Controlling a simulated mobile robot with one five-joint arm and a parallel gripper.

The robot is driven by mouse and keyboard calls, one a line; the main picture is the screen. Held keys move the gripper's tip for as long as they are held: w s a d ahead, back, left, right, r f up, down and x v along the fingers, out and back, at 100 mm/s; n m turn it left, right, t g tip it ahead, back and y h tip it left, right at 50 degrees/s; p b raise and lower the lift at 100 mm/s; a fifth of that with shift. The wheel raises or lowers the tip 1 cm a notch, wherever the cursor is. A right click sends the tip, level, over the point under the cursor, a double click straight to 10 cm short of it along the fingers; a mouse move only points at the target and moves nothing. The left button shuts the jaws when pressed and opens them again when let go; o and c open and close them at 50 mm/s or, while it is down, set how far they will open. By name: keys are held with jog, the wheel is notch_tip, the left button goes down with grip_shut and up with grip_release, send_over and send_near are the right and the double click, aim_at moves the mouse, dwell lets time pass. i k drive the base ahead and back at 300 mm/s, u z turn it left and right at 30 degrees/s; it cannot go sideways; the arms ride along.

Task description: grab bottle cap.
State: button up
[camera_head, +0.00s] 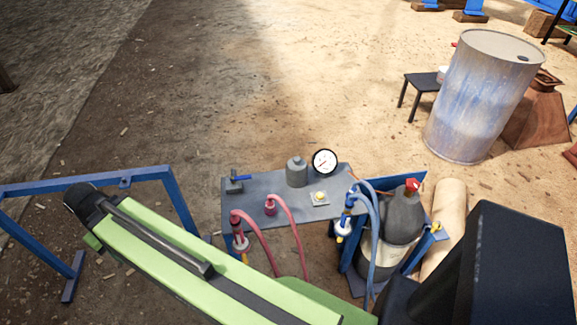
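A dark grey bottle (402,217) stands upright at the right end of the small grey table. A red cap (412,185) sits on its top. A smaller grey jar-like container (297,175) with a narrow top stands on the table. I cannot tell whether that top is a separate cap. My green arm crosses the lower left, in front of the table's near side. No gripper fingers show, so I cannot see whether they are open or shut.
A blue frame (110,180) stands left. A large drum (482,95) stands behind right.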

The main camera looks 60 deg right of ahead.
aim_at(297, 168)
jog(key=z, duration=1.95)
jog(key=k, duration=0.95)
jog(key=i, duration=0.95)
jog(key=u, duration=1.15)
jog(key=i, duration=0.5)
jog(key=z, duration=0.25)
